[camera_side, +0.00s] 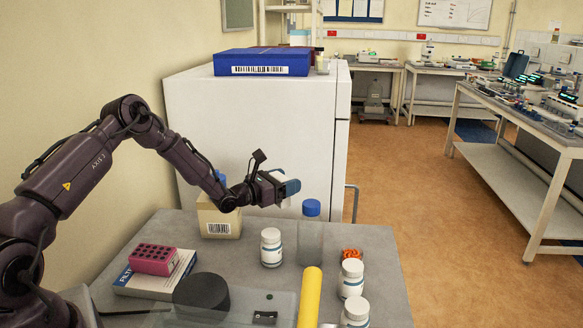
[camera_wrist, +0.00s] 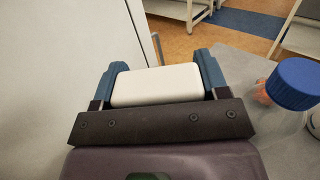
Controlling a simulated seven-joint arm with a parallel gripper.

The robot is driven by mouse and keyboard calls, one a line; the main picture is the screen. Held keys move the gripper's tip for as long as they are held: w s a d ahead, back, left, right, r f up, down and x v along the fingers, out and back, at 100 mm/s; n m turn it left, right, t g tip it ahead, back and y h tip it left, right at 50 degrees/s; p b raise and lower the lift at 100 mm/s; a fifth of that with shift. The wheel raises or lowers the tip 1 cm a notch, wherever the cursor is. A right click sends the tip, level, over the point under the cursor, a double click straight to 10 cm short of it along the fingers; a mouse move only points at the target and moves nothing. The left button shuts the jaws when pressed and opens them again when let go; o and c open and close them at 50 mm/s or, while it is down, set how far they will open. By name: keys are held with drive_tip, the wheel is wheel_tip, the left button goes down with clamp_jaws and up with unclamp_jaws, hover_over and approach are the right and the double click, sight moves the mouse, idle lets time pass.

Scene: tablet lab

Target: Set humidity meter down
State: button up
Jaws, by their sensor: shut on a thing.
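My gripper (camera_side: 284,192) is raised above the grey table (camera_side: 387,290), in front of the white cabinet. In the wrist view my gripper (camera_wrist: 158,86) has its two blue fingers on either side of a white, rounded box, which I take to be the humidity meter (camera_wrist: 157,84). The fingers are shut on it. In the side view the meter (camera_side: 287,202) is mostly hidden behind the fingers, with only a pale edge showing. It is held clear of the tabletop. Its display face cannot be seen.
A clear bottle with a blue cap (camera_side: 312,208) stands just right of my gripper. White jars (camera_side: 271,248) (camera_side: 351,279), a yellow cylinder (camera_side: 311,297), a cardboard box (camera_side: 219,217) and a pink tube rack (camera_side: 153,260) crowd the table. The white cabinet (camera_side: 260,130) stands behind.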

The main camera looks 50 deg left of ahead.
drive_tip(key=shift+y, duration=0.3)
drive_tip(key=shift+w+a+f, duration=0.1)
drive_tip(key=shift+a+f, duration=0.3)
drive_tip(key=shift+f, duration=1.25)
drive_tip(key=shift+a+f, duration=0.35)
drive_tip(key=shift+f, duration=1.35)
drive_tip(key=shift+w+a+f, duration=0.1)
drive_tip(key=shift+a+f, duration=0.3)
drive_tip(key=shift+f, duration=1.25)
drive_tip(key=shift+s+f, duration=0.1)
drive_tip(key=shift+f, duration=0.5)
drive_tip(key=o, duration=1)
